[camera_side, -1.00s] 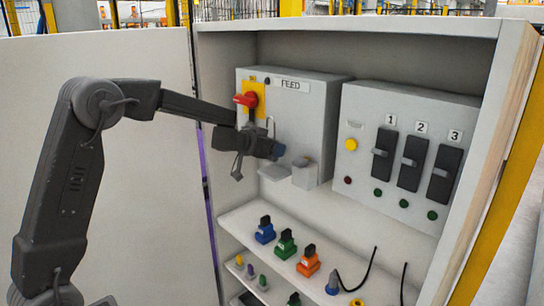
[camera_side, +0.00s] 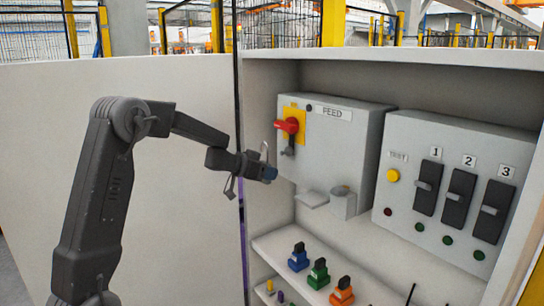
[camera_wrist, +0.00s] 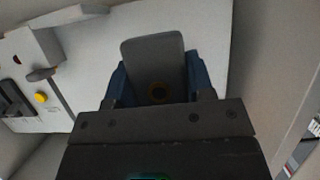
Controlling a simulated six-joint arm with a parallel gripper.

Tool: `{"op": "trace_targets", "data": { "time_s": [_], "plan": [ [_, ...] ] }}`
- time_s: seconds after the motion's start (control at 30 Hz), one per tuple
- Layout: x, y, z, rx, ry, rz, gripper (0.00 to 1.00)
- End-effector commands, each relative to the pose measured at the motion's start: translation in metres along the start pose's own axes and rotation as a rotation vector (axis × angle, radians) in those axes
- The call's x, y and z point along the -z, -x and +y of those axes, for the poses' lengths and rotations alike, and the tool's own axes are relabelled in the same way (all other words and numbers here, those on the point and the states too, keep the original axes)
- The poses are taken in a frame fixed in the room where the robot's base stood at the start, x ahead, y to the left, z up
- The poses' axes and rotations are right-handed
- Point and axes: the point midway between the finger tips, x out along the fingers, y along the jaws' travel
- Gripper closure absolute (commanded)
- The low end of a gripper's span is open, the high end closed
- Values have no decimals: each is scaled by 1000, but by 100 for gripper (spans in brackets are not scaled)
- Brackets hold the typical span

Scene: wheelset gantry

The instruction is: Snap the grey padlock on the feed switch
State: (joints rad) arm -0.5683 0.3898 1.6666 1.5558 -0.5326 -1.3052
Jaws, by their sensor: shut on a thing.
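My gripper (camera_side: 268,174) is shut on the grey padlock. In the wrist view the grey padlock (camera_wrist: 153,58) sits between the blue fingertips (camera_wrist: 155,85). In the side view its thin shackle (camera_side: 265,150) stands up above the fingers; whether it is open I cannot tell. The feed switch (camera_side: 287,125) has a red handle on a yellow plate, at the upper left of the grey FEED box (camera_side: 345,150). The padlock is left of and below the switch in the side view, apart from it. The switch is not clearly seen in the wrist view.
A breaker panel (camera_side: 400,205) with three dark switches and a yellow button is right of the FEED box. A small grey holder (camera_side: 343,203) is under the box. Blue, green and orange items stand on the shelf (camera_side: 272,243). The cabinet's left wall is close.

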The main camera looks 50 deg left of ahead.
Motion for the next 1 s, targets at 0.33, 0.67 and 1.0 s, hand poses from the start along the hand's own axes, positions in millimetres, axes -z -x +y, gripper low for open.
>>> {"op": "trace_targets", "data": {
  "time_s": [0.33,0.67,1.0],
  "plan": [
    [-32,-12,-17,17,-1,15,78],
    [-30,-14,-17,17,-2,15,78],
    [-20,-38,-17,16,-3,15,78]
  ]
}}
